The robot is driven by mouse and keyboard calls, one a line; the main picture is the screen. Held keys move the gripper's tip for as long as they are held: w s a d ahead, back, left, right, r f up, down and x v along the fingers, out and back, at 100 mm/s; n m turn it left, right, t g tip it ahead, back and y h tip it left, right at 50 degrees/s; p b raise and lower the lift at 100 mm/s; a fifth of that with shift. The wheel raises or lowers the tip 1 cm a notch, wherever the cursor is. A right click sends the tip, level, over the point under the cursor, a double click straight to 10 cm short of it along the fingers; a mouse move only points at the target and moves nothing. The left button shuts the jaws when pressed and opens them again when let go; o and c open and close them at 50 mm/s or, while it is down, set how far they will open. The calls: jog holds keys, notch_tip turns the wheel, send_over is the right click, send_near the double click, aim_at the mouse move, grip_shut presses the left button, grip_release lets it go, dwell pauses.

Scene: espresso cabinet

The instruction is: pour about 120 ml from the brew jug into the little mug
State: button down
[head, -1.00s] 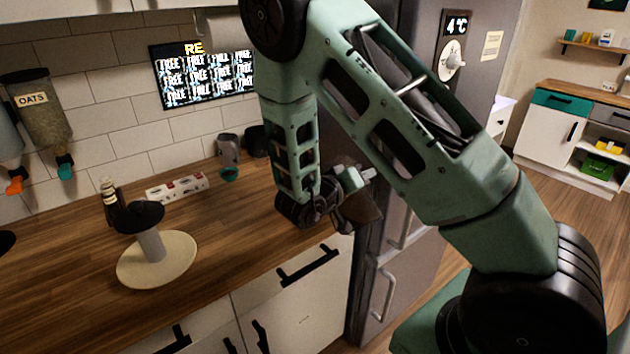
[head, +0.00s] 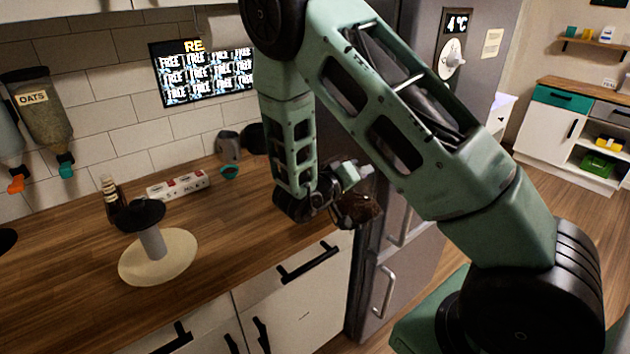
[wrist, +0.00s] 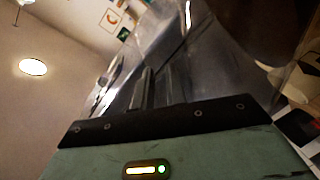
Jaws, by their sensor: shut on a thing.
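The brew jug (head: 360,208) is a clear vessel with dark brown liquid, out past the right end of the counter's front edge in the head view. My gripper (head: 347,181) is shut on it, and my wrist partly hides it. In the wrist view, the jug's clear wall and dark contents (wrist: 252,25) fill the upper right, beyond my gripper (wrist: 148,88). The jug looks tilted; no stream of liquid can be made out. A small teal cup (head: 230,172), possibly the little mug, stands at the back of the counter, left of my forearm and apart from the jug.
A grey container (head: 228,147) stands behind the teal cup. The fridge (head: 408,225) is close to the jug's right.

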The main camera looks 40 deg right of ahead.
jog(key=shift+w+r+n+g+p, duration=0.3)
jog(key=shift+w+n+p, duration=0.4)
jog(key=shift+n, duration=0.1)
dwell(1.2)
jog(key=shift+w+r+n+p, duration=0.4)
jog(key=shift+w+r+p, duration=0.05)
jog(key=shift+r+p, duration=0.1)
dwell(2.9)
